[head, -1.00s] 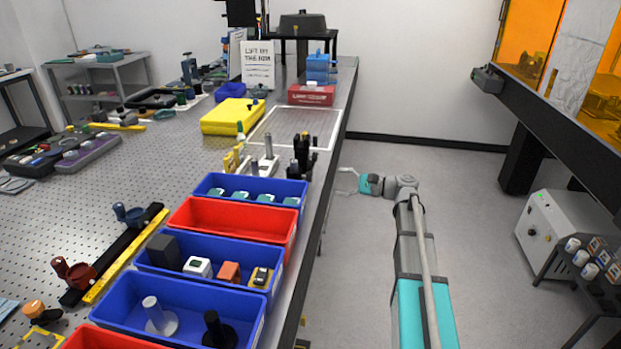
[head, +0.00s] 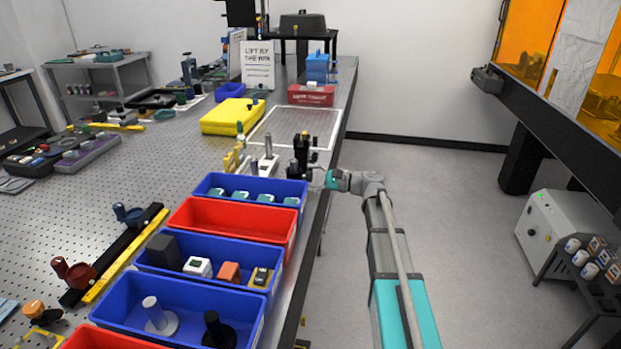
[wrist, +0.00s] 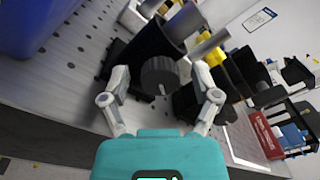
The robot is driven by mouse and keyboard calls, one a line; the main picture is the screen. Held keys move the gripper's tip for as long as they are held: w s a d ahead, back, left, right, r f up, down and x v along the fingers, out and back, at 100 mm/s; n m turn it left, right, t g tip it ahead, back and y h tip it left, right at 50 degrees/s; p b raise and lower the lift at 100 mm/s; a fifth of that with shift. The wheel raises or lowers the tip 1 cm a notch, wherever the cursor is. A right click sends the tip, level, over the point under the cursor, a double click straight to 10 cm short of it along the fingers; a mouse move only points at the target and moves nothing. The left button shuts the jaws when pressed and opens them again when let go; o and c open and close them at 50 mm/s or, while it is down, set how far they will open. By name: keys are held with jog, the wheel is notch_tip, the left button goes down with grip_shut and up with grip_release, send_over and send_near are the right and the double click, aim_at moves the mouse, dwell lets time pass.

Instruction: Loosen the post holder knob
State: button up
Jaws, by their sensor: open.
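The black post holder (head: 297,168) stands near the right edge of the perforated table, beyond the blue bin. In the wrist view the post holder (wrist: 150,40) is a dark upright body, and its ridged dark knob (wrist: 160,76) faces my gripper. My gripper (wrist: 163,78) is open, with one finger on each side of the knob. Clear contact with the knob does not show. In the head view my gripper (head: 318,178) reaches in from the right at the table edge, beside the post holder.
Blue bin (head: 250,184) and red bin (head: 230,220) stand close in front of the post holder. A silver post (head: 268,150) on a base stands just left. A white-framed panel (head: 300,115) lies behind.

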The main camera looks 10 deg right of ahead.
grip_shut()
dwell(0.3)
jog(key=shift+n, duration=3)
grip_release()
